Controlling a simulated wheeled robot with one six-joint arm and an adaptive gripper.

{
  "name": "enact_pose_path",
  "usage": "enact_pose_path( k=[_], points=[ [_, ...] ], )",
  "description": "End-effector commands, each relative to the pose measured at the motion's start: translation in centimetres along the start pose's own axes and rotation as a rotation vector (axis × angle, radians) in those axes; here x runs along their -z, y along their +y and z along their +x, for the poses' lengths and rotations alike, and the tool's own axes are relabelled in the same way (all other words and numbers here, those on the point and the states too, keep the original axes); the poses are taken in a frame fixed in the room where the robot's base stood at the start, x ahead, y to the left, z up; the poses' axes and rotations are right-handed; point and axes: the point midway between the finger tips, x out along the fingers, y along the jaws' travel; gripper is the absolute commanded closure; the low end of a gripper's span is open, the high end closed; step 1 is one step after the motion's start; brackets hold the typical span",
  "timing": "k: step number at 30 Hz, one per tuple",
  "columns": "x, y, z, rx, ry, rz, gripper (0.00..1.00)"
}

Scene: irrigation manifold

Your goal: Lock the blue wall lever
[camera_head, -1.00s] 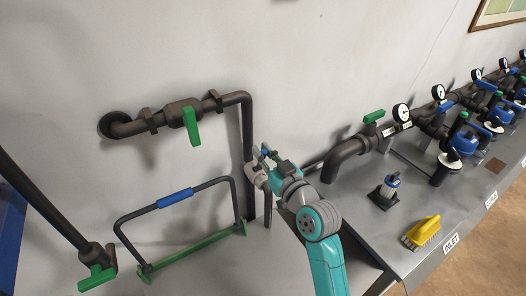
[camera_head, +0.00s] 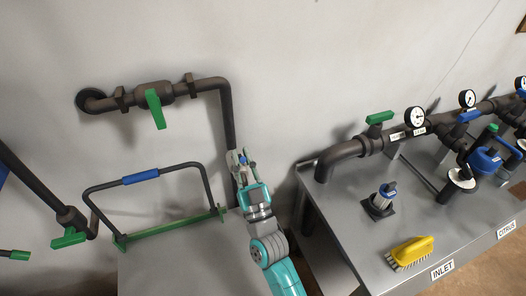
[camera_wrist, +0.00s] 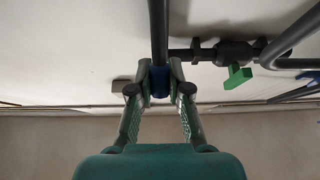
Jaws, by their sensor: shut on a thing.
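The blue lever (camera_wrist: 160,82) shows in the wrist view as a blue piece at the end of a dark bar that comes down from the top edge. My gripper (camera_wrist: 160,88) has one finger on each side of it and is shut on it. In the head view my gripper (camera_head: 242,163) is beside the lower part of the vertical wall pipe (camera_head: 228,125), with only a small blue bit showing at its fingers. The lever's mounting and its locking part are hidden or too small to tell.
A green valve handle (camera_head: 155,109) hangs from the wall pipe. A frame with a blue sleeve (camera_head: 140,177) and a green base bar (camera_head: 170,229) stands at left. At right, a metal bench (camera_head: 345,215) bears a yellow brush (camera_head: 408,252), a small blue-topped device (camera_head: 382,199) and gauged pipes.

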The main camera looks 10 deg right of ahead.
Motion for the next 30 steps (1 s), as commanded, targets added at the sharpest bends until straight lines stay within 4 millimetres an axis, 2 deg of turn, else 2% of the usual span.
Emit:
enact_pose_path(
  k=[2, 12, 28, 29, 30],
  points=[
    [-0.6, -0.5, -0.3, -0.003, 0.022, -0.002, 1.0],
    [-0.9, -0.5, -1.1, -0.003, 0.118, -0.002, 1.0],
    [-0.9, -0.6, -1.3, 0.001, 0.136, -0.001, 1.0],
    [-0.9, -0.6, -1.3, 0.001, 0.136, -0.001, 0.78],
    [-0.9, -0.6, -1.3, 0.001, 0.136, -0.001, 0.68]
  ],
)
